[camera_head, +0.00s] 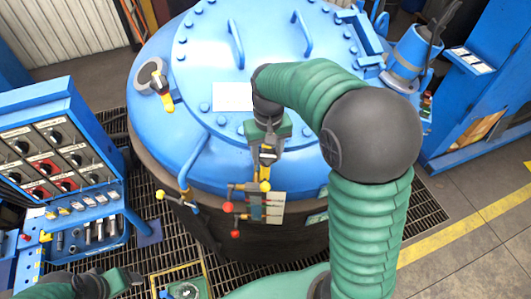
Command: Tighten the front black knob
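The big round blue furnace (200,125) fills the middle of the view. On its lid at the left is a fitting with a dark rim and a yellow handle (166,92). My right arm arches over the furnace from the lower right. My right gripper (267,156) points down at the front edge of the lid, over a yellow part with a round yellow end (265,186). The hand hides most of what is there, and I cannot make out a black knob or whether the fingers hold it. My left gripper (132,279) is low at the left, away from the furnace.
A blue control panel (75,118) with several dark knobs and a tool rack stands at the left. Valves with red and yellow ends (235,205) hang at the furnace front. A blue cabinet (490,60) stands at the right. Dark floor grating (150,180) surrounds the furnace.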

